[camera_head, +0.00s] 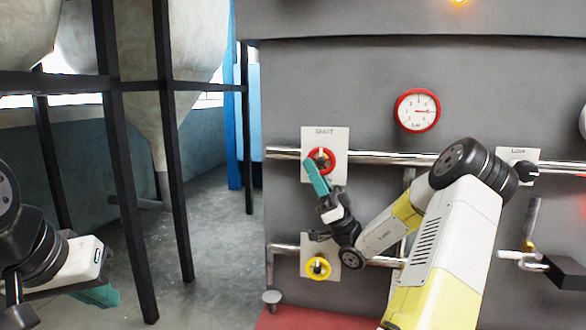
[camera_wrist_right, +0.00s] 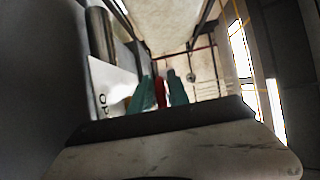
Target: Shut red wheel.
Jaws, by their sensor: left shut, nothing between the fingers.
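The red wheel (camera_head: 319,160) sits on a white plate marked SHUT (camera_head: 338,142) on the grey wall panel, in front of the upper pipe. My right gripper (camera_head: 316,172) reaches up to it from below, its teal fingers at the wheel's lower left. In the right wrist view, a red piece of the wheel (camera_wrist_right: 160,90) fills the narrow gap between the two teal fingers (camera_wrist_right: 160,92). The fingers hide part of the wheel. My left gripper (camera_head: 104,296) is low at the left, away from the panel, shut and empty.
A red-rimmed gauge (camera_head: 418,110) is above the upper pipe. A black knob (camera_head: 527,171) sits on a plate to the right. Dark posts (camera_head: 125,180) stand near my left arm.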

